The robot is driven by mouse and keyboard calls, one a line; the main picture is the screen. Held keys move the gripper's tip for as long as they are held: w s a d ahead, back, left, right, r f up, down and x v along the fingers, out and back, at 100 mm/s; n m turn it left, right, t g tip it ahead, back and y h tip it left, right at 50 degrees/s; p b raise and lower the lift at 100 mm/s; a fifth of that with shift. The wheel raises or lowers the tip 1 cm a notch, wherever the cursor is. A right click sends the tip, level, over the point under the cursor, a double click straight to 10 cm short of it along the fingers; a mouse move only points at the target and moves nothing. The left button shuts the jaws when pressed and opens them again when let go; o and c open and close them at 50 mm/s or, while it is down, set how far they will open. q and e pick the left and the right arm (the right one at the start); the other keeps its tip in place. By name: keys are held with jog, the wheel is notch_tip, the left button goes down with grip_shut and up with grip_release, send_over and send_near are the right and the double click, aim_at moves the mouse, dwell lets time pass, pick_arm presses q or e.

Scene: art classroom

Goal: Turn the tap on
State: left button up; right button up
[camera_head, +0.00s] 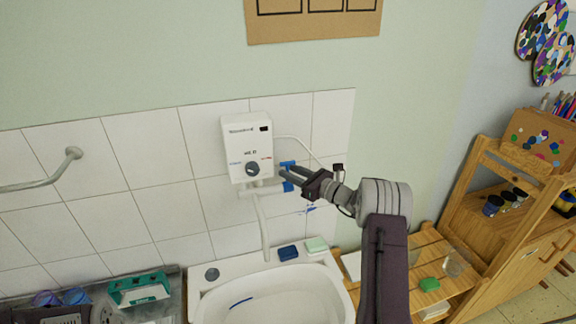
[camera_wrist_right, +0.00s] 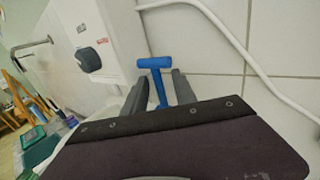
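A white wall heater box (camera_head: 248,148) with a black knob (camera_head: 253,169) hangs on the tiles. It also shows in the wrist view (camera_wrist_right: 92,35). A blue T-shaped tap handle (camera_wrist_right: 155,63) sits below and to the right of the box, and it shows partly in the head view (camera_head: 288,164). A white spout (camera_head: 263,228) hangs down over the sink (camera_head: 209,304). My right gripper (camera_head: 288,175) is at the blue handle. In the wrist view its two fingers are apart, one on each side of the blue stem; contact cannot be told. My left gripper is not in view.
A blue sponge (camera_head: 288,253) and a pale green one (camera_head: 317,245) lie on the sink's back rim. A wall rail (camera_head: 40,183) is at the left. A thin white pipe (camera_wrist_right: 222,35) runs near my right gripper. A wooden shelf (camera_head: 480,215) stands at the right.

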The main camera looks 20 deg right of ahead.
jog(key=shift+w+a, duration=0.5)
jog(key=shift+w, duration=0.05)
grip_shut()
dwell(1.0)
